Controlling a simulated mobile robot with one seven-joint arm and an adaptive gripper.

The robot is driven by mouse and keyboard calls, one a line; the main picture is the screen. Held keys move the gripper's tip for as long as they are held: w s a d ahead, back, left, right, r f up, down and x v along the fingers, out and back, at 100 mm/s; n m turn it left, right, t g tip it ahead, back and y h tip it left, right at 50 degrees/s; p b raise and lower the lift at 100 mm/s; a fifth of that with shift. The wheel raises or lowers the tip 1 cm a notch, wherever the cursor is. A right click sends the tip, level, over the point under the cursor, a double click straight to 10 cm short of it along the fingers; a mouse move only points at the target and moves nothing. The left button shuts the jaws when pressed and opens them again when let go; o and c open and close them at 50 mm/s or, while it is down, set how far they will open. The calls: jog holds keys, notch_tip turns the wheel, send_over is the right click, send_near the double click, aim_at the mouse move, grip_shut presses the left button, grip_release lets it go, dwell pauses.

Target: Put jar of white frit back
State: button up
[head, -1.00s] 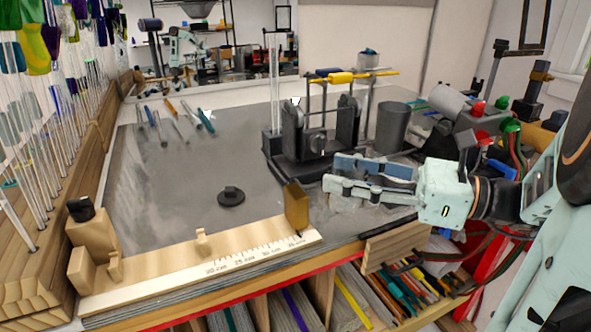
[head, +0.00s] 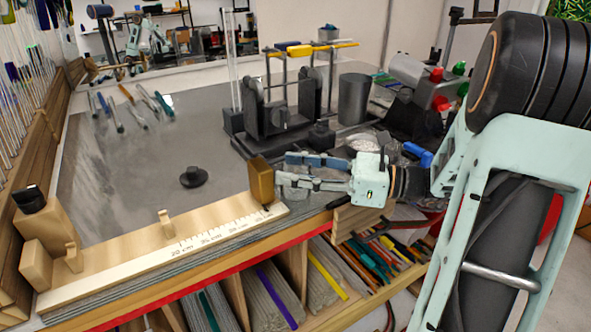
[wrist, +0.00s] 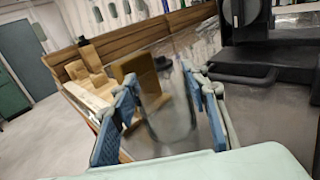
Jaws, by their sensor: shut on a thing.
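My gripper (head: 282,169) reaches leftward over the bench's front right part, its fingertips close to the upright wooden end block (head: 261,182) of the ruler rest. In the wrist view its two blue fingers (wrist: 160,80) are apart, on either side of a clear, glassy, jar-like thing (wrist: 172,118). The gripper is shut on this thing. Its outline is faint, and I cannot make out white frit or a label.
The wooden ruler rest (head: 150,250) runs along the front edge. A black knob-like piece (head: 193,177) lies on the grey bench top. A black stand (head: 280,115) and a dark grey cylinder (head: 353,98) stand behind the gripper. Bench space left of the knob is clear.

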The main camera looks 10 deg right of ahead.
jog(key=shift+f, duration=0.1)
jog(key=o, duration=1.4)
jog(key=shift+r, duration=0.25)
jog(key=v, duration=1.2)
jog(key=shift+f, duration=0.1)
